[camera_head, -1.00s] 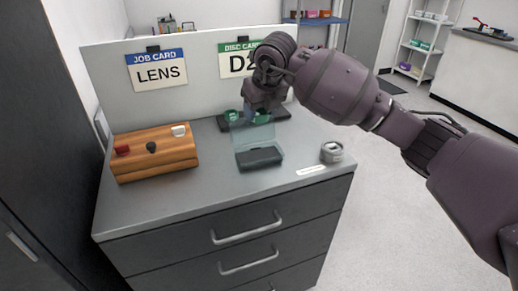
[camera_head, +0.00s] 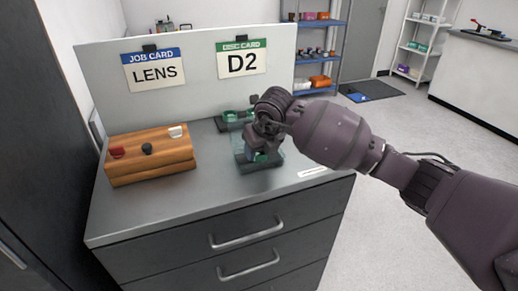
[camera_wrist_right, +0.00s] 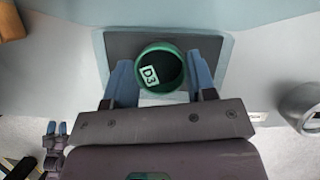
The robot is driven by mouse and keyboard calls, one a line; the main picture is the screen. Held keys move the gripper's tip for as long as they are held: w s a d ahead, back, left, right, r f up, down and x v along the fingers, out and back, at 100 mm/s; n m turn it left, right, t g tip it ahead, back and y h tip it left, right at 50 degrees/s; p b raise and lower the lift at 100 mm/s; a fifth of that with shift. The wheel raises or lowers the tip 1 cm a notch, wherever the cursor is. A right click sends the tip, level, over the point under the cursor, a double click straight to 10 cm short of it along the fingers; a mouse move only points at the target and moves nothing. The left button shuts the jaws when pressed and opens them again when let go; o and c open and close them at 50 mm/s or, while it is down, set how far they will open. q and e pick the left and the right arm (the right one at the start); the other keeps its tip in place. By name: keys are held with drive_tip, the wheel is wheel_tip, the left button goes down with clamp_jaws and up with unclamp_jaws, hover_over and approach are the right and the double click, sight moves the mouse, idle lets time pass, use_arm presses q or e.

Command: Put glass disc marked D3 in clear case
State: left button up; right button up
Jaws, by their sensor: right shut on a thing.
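The glass disc marked D3 (camera_wrist_right: 160,72) has a green rim and a white label. My right gripper (camera_wrist_right: 161,80) is shut on it, with one blue finger on each side. In the head view my right gripper (camera_head: 262,155) is over the clear case (camera_head: 246,165) and hides part of it. In the wrist view the open clear case (camera_wrist_right: 226,62) with its dark inner pad (camera_wrist_right: 120,46) lies under the disc. I cannot tell whether the disc touches the pad. My left gripper (camera_wrist_right: 56,130) shows small at the lower left of the wrist view, its blue fingertips apart.
A dark rack with green-rimmed pieces (camera_head: 235,117) stands behind the case. A wooden block (camera_head: 150,160) with red, black and white knobs is at the left. Cards on the board read LENS (camera_head: 155,72) and D2 (camera_head: 242,64).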

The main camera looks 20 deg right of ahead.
drive_tip(key=o, duration=0.9)
